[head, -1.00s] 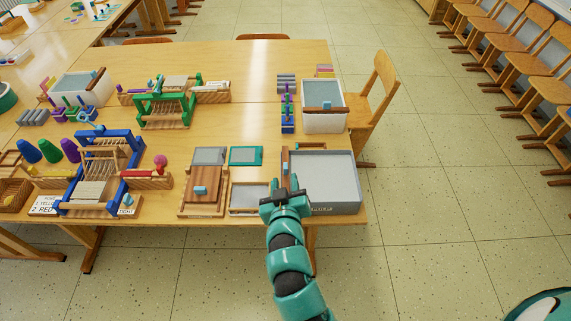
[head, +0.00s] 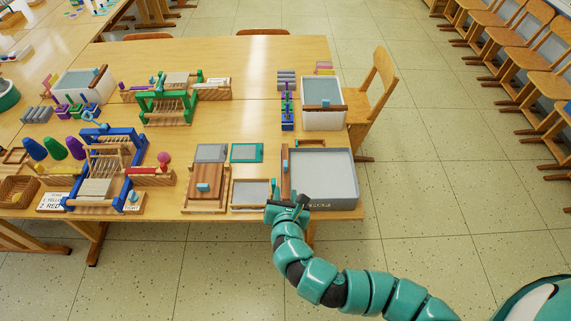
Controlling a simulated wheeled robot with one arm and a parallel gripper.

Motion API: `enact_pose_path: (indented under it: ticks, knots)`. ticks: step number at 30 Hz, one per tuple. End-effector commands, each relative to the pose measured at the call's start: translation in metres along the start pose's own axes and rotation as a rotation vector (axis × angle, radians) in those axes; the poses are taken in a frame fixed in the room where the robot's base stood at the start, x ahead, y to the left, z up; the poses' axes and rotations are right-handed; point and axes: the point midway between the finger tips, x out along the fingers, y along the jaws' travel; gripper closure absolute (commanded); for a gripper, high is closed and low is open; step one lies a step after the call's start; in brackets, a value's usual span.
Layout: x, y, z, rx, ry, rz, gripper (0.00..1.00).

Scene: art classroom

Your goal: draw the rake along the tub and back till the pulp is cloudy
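The near tub (head: 340,209), its front label partly hidden by my gripper, stands at the table's front right corner and holds flat grey pulp (head: 325,178). A brown wooden bar with a small blue block, apparently the rake (head: 285,182), lies lengthwise along the tub's left side. Its near end is close to my gripper (head: 288,203). My gripper is at the tub's front left corner, at the near end of the bar. I cannot tell whether its fingers touch the bar or how far apart they are. The pulp looks even and grey.
A second white tub (head: 323,122) with a wooden bar across it stands behind. A small framed tray (head: 250,194) and a wooden press board (head: 205,191) lie to the left, with looms beyond. A chair (head: 374,95) stands at the table's right side.

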Motion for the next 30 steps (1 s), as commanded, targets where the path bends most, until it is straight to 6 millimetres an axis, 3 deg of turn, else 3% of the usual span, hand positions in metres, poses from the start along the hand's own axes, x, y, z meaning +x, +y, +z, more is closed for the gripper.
enact_pose_path:
  ticks: [6, 13, 30]
  knots:
    - [0.000, -0.002, -0.001, -0.218, 0.005, -0.010, 0.65]
    - [0.010, -0.002, 0.001, -0.241, 0.004, -0.011, 0.65]
    - [0.074, -0.002, 0.001, -0.238, 0.004, -0.011, 0.65]
